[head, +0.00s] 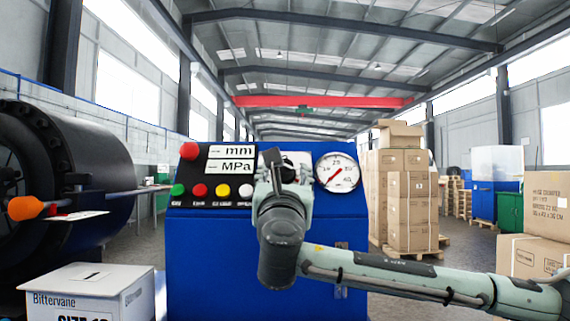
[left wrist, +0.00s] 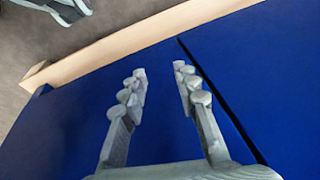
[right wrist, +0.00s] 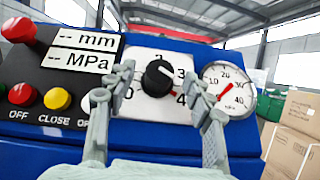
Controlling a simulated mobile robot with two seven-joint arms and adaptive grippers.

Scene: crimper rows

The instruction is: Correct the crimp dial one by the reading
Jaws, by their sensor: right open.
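The crimp dial is a black round knob (right wrist: 159,78) on a white plate (right wrist: 146,107) with numbers around it, on the blue machine (head: 215,262). A red mark shows at its lower right, near the 4. My right gripper (head: 284,166) is open in front of the dial. In the right wrist view its fingers stand either side of the knob, and I cannot tell whether they touch it. In the head view it hides most of the dial. My left gripper (left wrist: 160,82) is open and empty over a blue surface, seen only in the left wrist view.
The display (head: 231,160) shows dashes before mm and MPa. A round gauge (head: 337,172) with a red needle sits right of the dial. Red, green, yellow and white buttons are at left. A white Bittervane box (head: 92,286) stands at lower left. Cartons (head: 409,205) are stacked at right.

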